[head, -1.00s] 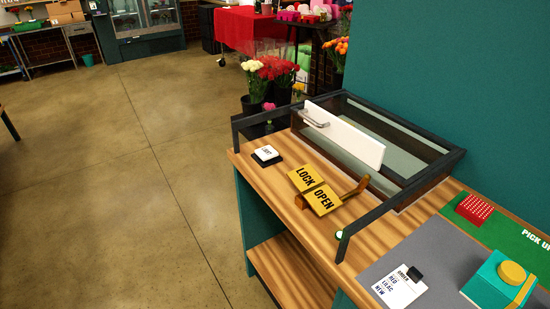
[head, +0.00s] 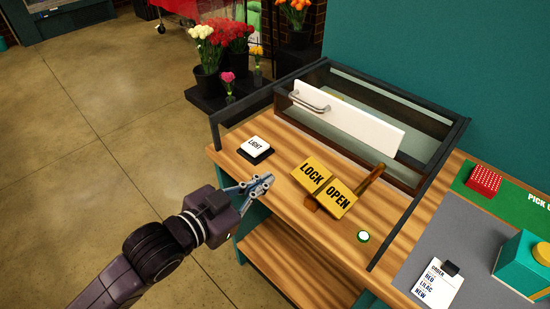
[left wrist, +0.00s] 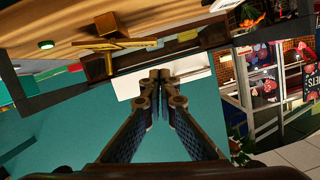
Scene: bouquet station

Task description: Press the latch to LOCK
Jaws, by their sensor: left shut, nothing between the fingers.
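The latch is a yellow two-part plate on the wooden counter, with a LOCK half (head: 311,174) on the left and an OPEN half (head: 338,198) on the right. A brown wooden lever (head: 370,180) rises beside the OPEN half. My left gripper (head: 264,182) is shut and empty, left of the LOCK half and apart from it, near the counter's front edge. In the left wrist view the gripper's fingertips (left wrist: 161,76) are together, and the yellow latch (left wrist: 112,46) shows edge-on at the upper left. My right gripper is not in view.
A white LIGHT button (head: 257,145) sits left of the latch. A glass-sided case with a white handled panel (head: 345,118) stands behind it. Dark rails (head: 395,232) bound the counter. A round green-lit button (head: 363,236) lies in front. An order card (head: 437,283) lies at right.

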